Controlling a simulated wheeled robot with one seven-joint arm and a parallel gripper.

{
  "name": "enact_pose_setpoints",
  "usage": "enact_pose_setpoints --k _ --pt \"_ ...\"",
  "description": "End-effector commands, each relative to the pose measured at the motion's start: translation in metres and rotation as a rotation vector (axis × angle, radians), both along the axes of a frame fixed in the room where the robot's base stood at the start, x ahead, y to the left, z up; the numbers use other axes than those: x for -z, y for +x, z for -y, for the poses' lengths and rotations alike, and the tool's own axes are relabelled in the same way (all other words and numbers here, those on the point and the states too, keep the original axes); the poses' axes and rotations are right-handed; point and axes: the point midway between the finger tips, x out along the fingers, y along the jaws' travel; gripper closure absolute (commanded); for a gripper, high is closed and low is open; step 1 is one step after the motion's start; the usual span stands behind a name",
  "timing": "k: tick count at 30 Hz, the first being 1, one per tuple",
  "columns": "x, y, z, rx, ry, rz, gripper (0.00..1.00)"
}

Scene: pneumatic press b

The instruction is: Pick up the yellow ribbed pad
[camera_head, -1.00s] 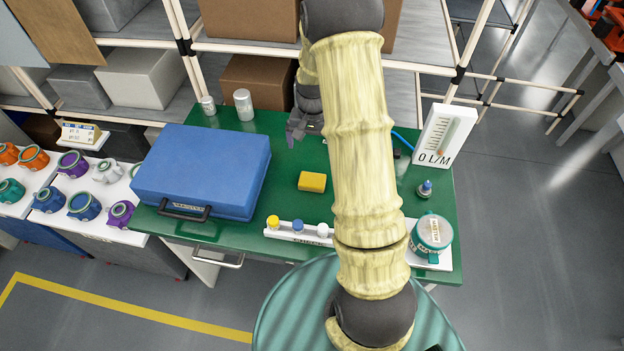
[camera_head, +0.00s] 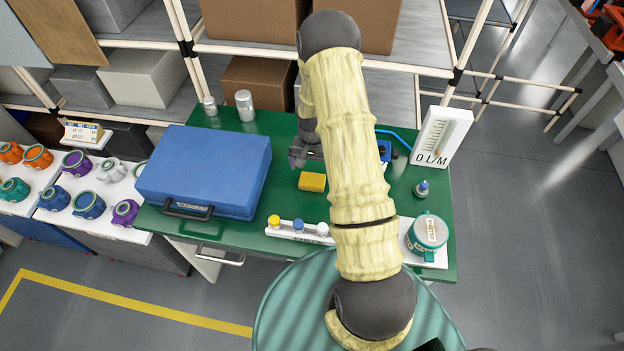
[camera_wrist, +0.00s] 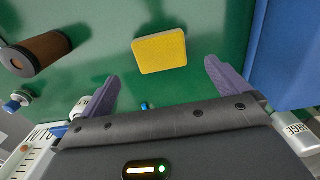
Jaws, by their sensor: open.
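The yellow ribbed pad (camera_head: 312,182) lies flat on the green table (camera_head: 237,243), to the right of the blue case. It also shows whole in the wrist view (camera_wrist: 160,52), just beyond the gap between my fingers. My gripper (camera_head: 298,160) is above the table, a little behind the pad in the head view, apart from it. In the wrist view my gripper (camera_wrist: 160,83) has its two purple-grey fingers spread wide with nothing between them. Part of my gripper is hidden behind my arm in the head view.
A blue case (camera_head: 205,170) stands left of the pad. A white rack (camera_head: 298,231) with small caps is in front. A flow meter (camera_head: 441,137), a small blue-topped part (camera_head: 422,188) and a teal round device (camera_head: 428,232) stand to the right. Metal cylinders (camera_head: 244,104) stand behind.

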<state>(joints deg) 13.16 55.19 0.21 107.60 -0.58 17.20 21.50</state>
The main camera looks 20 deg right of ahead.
Motion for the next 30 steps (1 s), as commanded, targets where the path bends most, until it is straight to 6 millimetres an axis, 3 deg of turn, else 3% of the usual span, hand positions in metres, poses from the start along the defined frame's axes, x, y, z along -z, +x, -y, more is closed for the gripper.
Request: enact_pose_setpoints --k 6,20,30 --pt "0.022 0.0 0.0 0.0 0.0 -0.002 0.0" --pt "0.028 0.0 0.0 0.0 0.001 -0.001 0.0" --pt "0.054 0.001 0.001 -0.001 0.001 -0.003 0.0"
